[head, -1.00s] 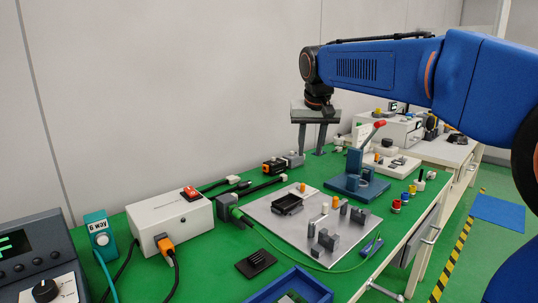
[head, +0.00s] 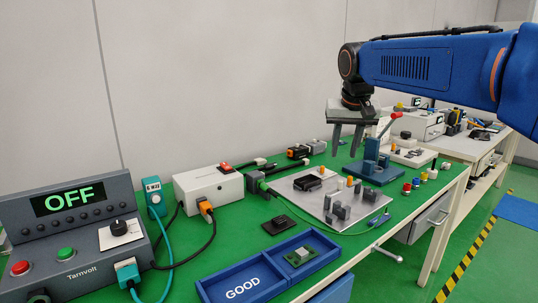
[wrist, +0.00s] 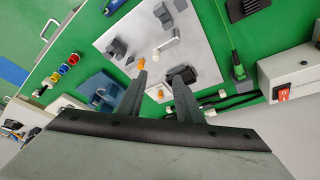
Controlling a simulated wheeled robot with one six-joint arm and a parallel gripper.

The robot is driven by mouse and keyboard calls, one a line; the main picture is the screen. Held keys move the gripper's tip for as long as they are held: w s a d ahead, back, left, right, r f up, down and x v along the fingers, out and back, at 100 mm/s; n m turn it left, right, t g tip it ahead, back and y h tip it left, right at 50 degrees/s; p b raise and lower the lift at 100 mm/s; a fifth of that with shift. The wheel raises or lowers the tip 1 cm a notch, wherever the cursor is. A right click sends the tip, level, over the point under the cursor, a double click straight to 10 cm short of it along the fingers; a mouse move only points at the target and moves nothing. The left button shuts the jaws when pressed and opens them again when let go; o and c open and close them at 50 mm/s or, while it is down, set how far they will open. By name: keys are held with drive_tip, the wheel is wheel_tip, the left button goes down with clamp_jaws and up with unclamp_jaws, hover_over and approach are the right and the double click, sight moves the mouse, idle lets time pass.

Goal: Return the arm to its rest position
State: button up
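My blue arm (head: 420,66) reaches in from the upper right in the head view and bends down at the wrist. My gripper (head: 346,152) hangs from it, fingers down, in front of the grey wall and above the back of the green bench. In the wrist view the two dark fingers of my gripper (wrist: 156,78) stand apart with nothing between them. The silver fixture plate (wrist: 183,40) shows beyond the fingertips, and they touch nothing that I can see.
Below are the fixture plate (head: 306,207), a blue lever press (head: 377,171), a white box (head: 208,190) with cables and a blue tray (head: 216,290) marked GOOD. A grey control box (head: 76,262) at left reads OFF. Space around the arm looks free.

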drive_tip(key=s+d+f, duration=0.2)
drive_tip(key=s+f, duration=0.5)
drive_tip(key=s, duration=0.4)
drive_tip(key=s+d+f, duration=0.3)
drive_tip(key=s+f, duration=0.5)
drive_tip(key=s, duration=0.3)
drive_tip(key=s+d+f+n, duration=0.1)
drive_tip(key=s+d+f, duration=0.1)
drive_tip(key=s+f, duration=0.6)
drive_tip(key=s, duration=0.3)
drive_tip(key=shift+s+d+f, duration=0.2)
drive_tip(key=shift+s+d, duration=0.1)
drive_tip(key=shift+s, duration=0.1)
